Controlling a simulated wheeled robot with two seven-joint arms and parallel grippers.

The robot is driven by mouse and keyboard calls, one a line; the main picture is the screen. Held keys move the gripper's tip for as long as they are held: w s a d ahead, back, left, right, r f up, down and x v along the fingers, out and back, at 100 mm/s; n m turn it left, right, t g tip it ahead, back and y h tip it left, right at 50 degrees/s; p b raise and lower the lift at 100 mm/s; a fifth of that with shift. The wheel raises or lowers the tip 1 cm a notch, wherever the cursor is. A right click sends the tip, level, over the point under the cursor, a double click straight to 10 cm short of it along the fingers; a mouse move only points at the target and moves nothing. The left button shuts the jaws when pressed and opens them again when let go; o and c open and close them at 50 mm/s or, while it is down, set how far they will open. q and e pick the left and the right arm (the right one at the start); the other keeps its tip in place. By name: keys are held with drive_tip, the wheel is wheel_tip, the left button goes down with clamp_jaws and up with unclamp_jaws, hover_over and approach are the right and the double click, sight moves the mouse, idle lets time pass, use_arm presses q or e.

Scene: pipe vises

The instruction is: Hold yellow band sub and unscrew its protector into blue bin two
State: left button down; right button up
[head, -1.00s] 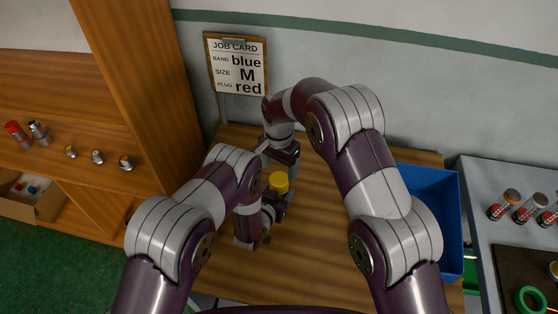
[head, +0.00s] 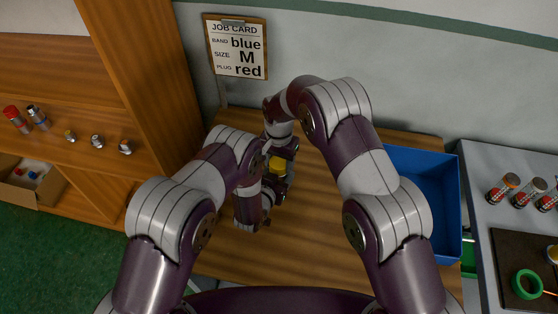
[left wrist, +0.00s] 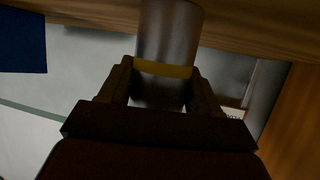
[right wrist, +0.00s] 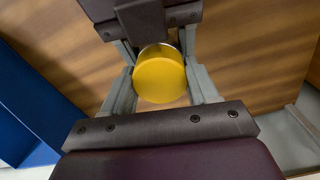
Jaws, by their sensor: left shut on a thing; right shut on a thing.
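The yellow band sub is a grey metal cylinder (left wrist: 168,35) with a thin yellow band (left wrist: 164,69) in the left wrist view. My left gripper (left wrist: 163,82) is shut on it near the band. The yellow protector (right wrist: 160,78) is a round cap on the sub's end. It sits between the fingers of my right gripper (right wrist: 158,62), which is shut on it. In the head view the protector (head: 278,166) is partly hidden by my right gripper (head: 282,160), just above my left gripper (head: 266,200). A blue bin (head: 449,215) stands to the right; its number is not visible.
A grey table (head: 480,170) at the right holds several banded cylinders and a green ring (head: 527,284). A wooden shelf (head: 90,165) at the left carries several small parts. A job card (head: 236,48) hangs behind. The wooden tabletop (head: 310,235) is clear between arms and bin.

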drive_tip(key=n, duration=0.8)
drive_tip(key=o, duration=1.2)
drive_tip(key=shift+c, duration=0.2)
